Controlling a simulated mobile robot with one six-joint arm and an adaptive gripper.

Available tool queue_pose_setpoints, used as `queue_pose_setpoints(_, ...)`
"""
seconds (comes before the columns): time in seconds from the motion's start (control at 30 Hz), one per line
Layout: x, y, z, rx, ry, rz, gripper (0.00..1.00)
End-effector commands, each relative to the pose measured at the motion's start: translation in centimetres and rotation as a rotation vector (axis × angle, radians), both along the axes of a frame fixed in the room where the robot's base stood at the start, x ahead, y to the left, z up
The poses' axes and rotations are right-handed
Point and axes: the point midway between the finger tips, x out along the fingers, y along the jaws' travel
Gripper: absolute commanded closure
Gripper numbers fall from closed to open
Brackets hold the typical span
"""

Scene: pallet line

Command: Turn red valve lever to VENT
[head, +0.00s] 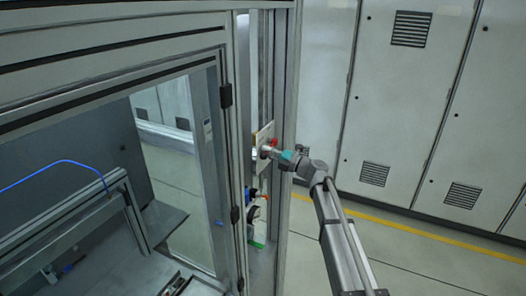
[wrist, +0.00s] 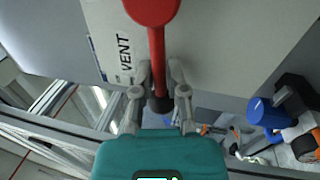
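The red valve lever (wrist: 156,50) hangs from a round red hub at the top of the wrist view and has a black tip. It is on a pale panel (wrist: 225,45), with the word VENT on a white label (wrist: 124,52) to the left of the lever. My gripper (wrist: 160,68) has one finger close on each side of the lever near its lower end, and appears shut on it. In the head view my gripper (head: 265,152) is at the panel on the frame post, just below a small red part of the valve; the fingers are too small to read there.
A blue and orange fitting (wrist: 282,118) is at the right of the wrist view, below the panel. An aluminium frame post (head: 286,90) stands beside the panel. Grey cabinets (head: 400,110) line the back right, with open floor (head: 420,255) before them.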

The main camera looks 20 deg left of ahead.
Motion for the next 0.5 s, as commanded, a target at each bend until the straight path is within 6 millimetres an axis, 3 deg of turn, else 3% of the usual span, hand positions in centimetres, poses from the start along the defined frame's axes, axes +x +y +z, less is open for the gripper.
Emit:
queue_pose_setpoints(0.23,-0.7,-2.0,-0.1,-0.03,-0.019,-0.021,1.0)
queue_pose_setpoints(0.5,-1.0,-3.6,-2.1,-0.093,-0.164,-0.038,1.0)
